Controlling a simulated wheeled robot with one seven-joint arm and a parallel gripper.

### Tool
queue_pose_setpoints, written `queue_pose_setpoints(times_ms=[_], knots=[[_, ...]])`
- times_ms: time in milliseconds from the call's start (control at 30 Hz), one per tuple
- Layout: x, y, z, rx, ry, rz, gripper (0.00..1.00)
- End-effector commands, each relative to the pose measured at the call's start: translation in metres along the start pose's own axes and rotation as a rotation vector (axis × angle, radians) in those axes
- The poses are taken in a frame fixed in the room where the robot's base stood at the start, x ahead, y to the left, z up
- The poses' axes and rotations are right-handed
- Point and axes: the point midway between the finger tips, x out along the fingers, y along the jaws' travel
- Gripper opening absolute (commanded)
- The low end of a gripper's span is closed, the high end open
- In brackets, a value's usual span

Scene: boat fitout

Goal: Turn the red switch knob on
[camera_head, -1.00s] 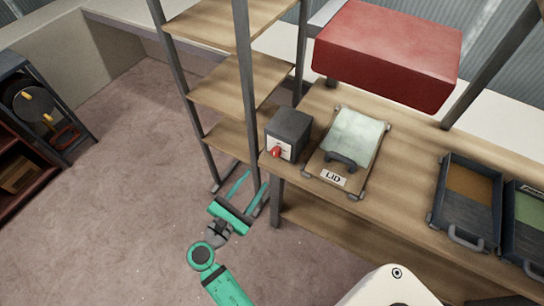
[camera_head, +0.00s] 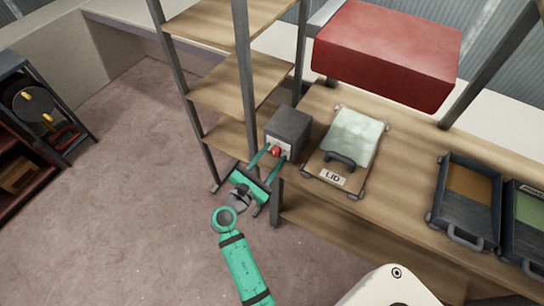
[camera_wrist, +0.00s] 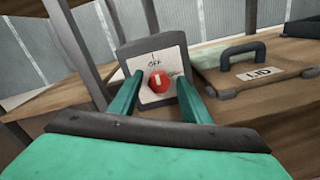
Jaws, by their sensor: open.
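The red switch knob (camera_head: 275,152) is on the front plate of a grey box (camera_head: 289,128) at the left end of the wooden bench. In the wrist view the red knob (camera_wrist: 158,82) sits on a pale plate (camera_wrist: 157,64) with "OFF" printed above it. A pale mark runs roughly upright on the knob. My gripper (camera_head: 269,153) is open, its two green fingers pointing at the box. In the wrist view the fingers of my gripper (camera_wrist: 157,97) stand to the left and right of the knob. I cannot tell whether they touch it.
A case marked "LID" (camera_head: 333,178) lies right of the box. Dark trays (camera_head: 467,205) stand farther right. A red block (camera_head: 388,52) is above the bench. A shelf rack (camera_head: 240,80) with dark posts stands close on the left. The floor (camera_head: 130,200) is clear.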

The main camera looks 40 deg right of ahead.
Motion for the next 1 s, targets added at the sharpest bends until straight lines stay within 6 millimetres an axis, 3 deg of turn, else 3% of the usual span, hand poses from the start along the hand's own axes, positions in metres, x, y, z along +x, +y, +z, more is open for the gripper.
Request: queue_pose_setpoints(times_ms=[267, 433, 767, 1000], knots=[[0.0007, 0.0002, -0.0002, 0.0, 0.0, 0.001, 0.41], [0.0008, -0.0003, -0.0001, -0.001, 0.0, 0.0, 0.02], [0.0014, -0.0006, -0.0001, 0.032, 0.002, -0.001, 0.02], [0.0018, -0.0008, 0.0001, 0.16, 0.007, -0.003, 0.02]])
